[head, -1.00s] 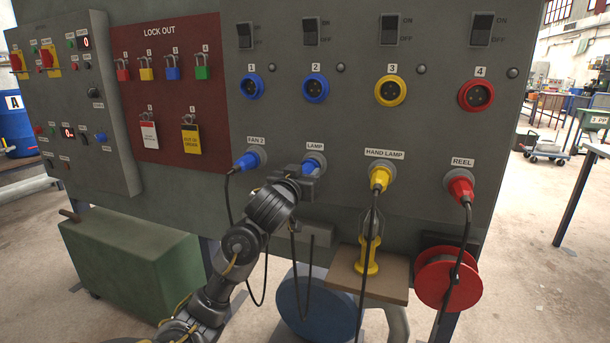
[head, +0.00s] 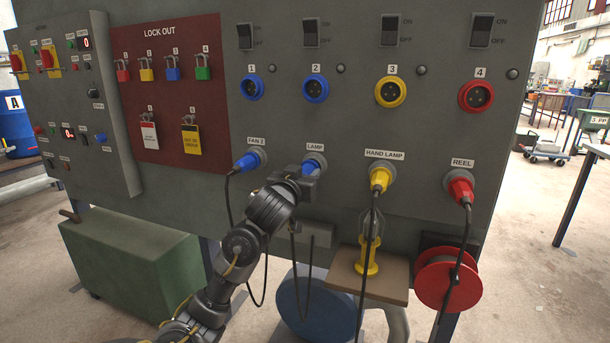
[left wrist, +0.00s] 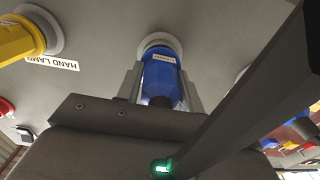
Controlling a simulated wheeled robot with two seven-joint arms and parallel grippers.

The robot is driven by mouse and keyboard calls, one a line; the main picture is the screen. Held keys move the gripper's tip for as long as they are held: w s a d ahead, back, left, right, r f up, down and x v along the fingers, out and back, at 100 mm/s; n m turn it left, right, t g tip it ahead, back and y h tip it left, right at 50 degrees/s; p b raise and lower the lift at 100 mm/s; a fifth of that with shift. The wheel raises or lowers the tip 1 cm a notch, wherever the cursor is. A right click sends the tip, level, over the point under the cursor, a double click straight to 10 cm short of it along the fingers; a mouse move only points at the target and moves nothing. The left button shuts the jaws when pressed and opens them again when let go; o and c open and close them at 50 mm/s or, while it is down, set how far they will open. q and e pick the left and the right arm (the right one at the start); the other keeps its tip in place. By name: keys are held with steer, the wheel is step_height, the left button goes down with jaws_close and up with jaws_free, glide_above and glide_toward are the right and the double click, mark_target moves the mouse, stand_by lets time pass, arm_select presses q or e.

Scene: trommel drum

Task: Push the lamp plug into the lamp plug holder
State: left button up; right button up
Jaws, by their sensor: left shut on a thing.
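The blue lamp plug (head: 314,162) is at the round grey lamp plug holder under the LAMP label on the panel. My left gripper (head: 306,170) is shut on the plug from below and to the left, and hides part of it. In the left wrist view the blue plug (left wrist: 160,78) stands between the two fingers (left wrist: 162,88), with its end at the pale ring of the holder (left wrist: 160,43). I cannot tell how deep the plug sits in it. My right gripper is not in view.
The blue FAN 2 plug (head: 247,162) sits close on the left, its cable hanging down. The yellow hand lamp plug (head: 380,179) and red reel plug (head: 461,189) are on the right. A brown shelf (head: 385,287) and a red reel (head: 447,282) are below.

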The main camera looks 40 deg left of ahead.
arm_select(q)
steer(key=shift+w+a, duration=0.1)
steer(key=shift+w, duration=0.2)
jaws_close()
steer(key=o, duration=1.3)
jaws_free()
steer(key=shift+o, duration=0.2)
steer(key=shift+s, duration=0.1)
steer(key=p+v, duration=0.1)
steer(key=v, duration=0.3)
steer(key=shift+r, duration=0.1)
steer(key=p+v, duration=0.4)
steer(key=v, duration=0.2)
steer(key=shift+s+p, duration=0.25)
steer(key=shift+p, duration=0.15)
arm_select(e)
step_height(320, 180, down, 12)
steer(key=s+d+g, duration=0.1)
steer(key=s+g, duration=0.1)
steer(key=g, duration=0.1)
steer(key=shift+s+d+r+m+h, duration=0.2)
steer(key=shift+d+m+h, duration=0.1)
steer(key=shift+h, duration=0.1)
